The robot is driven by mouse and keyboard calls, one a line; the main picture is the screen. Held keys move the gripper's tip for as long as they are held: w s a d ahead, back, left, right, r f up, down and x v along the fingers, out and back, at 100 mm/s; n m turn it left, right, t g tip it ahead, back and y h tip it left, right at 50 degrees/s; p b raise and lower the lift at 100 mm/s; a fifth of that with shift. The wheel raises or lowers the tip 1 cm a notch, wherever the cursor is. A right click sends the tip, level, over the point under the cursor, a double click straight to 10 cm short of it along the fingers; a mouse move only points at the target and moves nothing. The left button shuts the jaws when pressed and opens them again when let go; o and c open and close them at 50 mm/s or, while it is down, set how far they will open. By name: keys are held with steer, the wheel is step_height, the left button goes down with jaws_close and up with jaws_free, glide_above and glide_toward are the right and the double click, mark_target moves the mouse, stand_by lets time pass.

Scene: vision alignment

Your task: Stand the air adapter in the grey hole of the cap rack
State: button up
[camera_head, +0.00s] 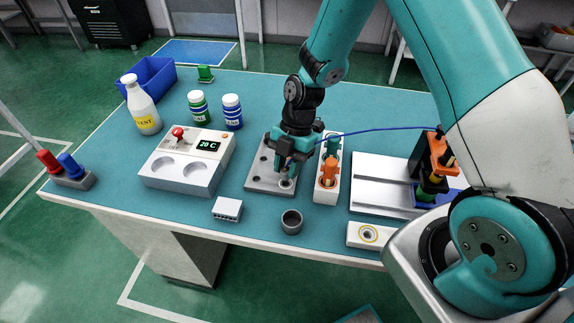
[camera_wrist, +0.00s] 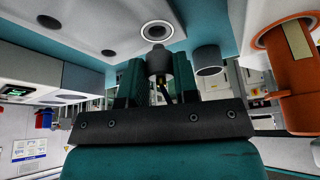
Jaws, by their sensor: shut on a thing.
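The cap rack (camera_head: 256,181) is a grey plate with several dark holes, lying mid-table; it fills the top of the wrist view (camera_wrist: 105,20). The grey hole (camera_wrist: 157,31), with a pale ring, shows there just beyond the held part. My gripper (camera_head: 286,170) points down over the rack's near right part. In the wrist view my gripper (camera_wrist: 158,75) is shut on the air adapter (camera_wrist: 158,59), a small grey part between the two fingers. The adapter's end overlaps the ring's near edge in the picture; I cannot tell whether it touches. In the head view the gripper mostly hides the adapter.
A white holder with an orange part (camera_head: 329,169) stands close right of my gripper. A dark grey cup (camera_head: 291,222) and a small white block (camera_head: 227,209) stand in front. A white device with a display (camera_head: 187,172) is left. A metal rail fixture (camera_head: 383,188) is right.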

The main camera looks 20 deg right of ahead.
steer(key=shift+f, duration=0.15)
steer(key=shift+f+b, duration=0.6)
steer(key=shift+f+b, duration=0.65)
stand_by(1.2)
steer(key=o, duration=1.4)
steer(key=shift+r, duration=0.15)
steer(key=shift+r+p, duration=2.5)
steer(key=shift+r, duration=0.85)
